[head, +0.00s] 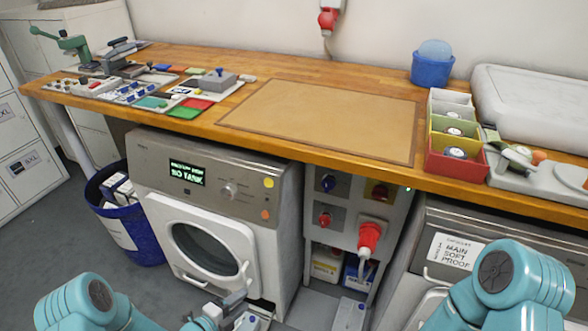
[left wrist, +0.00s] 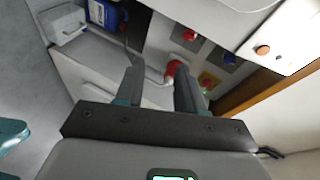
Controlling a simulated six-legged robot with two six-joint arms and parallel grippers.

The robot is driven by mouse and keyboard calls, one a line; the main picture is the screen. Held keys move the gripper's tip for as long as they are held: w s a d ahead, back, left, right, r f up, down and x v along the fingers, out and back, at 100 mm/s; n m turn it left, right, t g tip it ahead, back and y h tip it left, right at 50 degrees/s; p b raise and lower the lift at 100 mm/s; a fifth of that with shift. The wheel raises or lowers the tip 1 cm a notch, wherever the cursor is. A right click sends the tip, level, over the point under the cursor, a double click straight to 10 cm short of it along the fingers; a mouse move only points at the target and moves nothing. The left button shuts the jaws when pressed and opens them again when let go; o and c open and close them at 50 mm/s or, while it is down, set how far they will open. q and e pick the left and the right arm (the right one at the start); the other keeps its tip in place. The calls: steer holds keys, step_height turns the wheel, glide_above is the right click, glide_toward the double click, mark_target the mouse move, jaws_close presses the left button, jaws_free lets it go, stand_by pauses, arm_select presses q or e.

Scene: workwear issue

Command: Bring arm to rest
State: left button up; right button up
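My left gripper (head: 238,306) is low at the bottom of the head view, in front of the washing machine (head: 203,208). The left wrist view shows its two dark fingers (left wrist: 158,82) spread apart, with nothing held between them. Behind the fingers in that view are the red plug (left wrist: 174,70) and its grey cable, farther off. My left arm (head: 88,302) and right arm (head: 508,285) are teal and bent at the bottom of the head view. My right gripper is out of the picture.
The wooden worktop (head: 225,122) holds a tan mat (head: 320,120), small parts at left, coloured bins (head: 453,165) and a blue tub (head: 432,68). Below are a blue waste bin (head: 125,225), a socket panel with the red plug (head: 369,235), and a second machine (head: 450,250).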

arm_select(q)
steer(key=s+d+r+n+g+y+p, duration=0.1)
steer(key=s+d+r+n+g+p, duration=0.1)
steer(key=s+d+r+n+p, duration=0.3)
steer(key=s+d+r+n+g+y+p, duration=0.1)
steer(key=s+r+n+g+p, duration=0.2)
steer(key=r, duration=0.4)
steer(key=s+a+f+n+g+y, duration=0.1)
steer(key=s+n+g, duration=0.2)
steer(key=s+n, duration=0.5)
steer(key=s+a+f+n+g+y, duration=0.1)
steer(key=s+n+g, duration=0.2)
steer(key=s+n, duration=0.4)
steer(key=shift+s+n+y, duration=0.4)
steer(key=shift+n, duration=0.7)
arm_select(e)
step_height(320, 180, up, 11)
steer(key=s, duration=0.1)
steer(key=shift+s+a+g, duration=0.35)
steer(key=shift+g, duration=0.05)
arm_select(q)
steer(key=shift+a+f, duration=0.1)
steer(key=shift+a, duration=0.05)
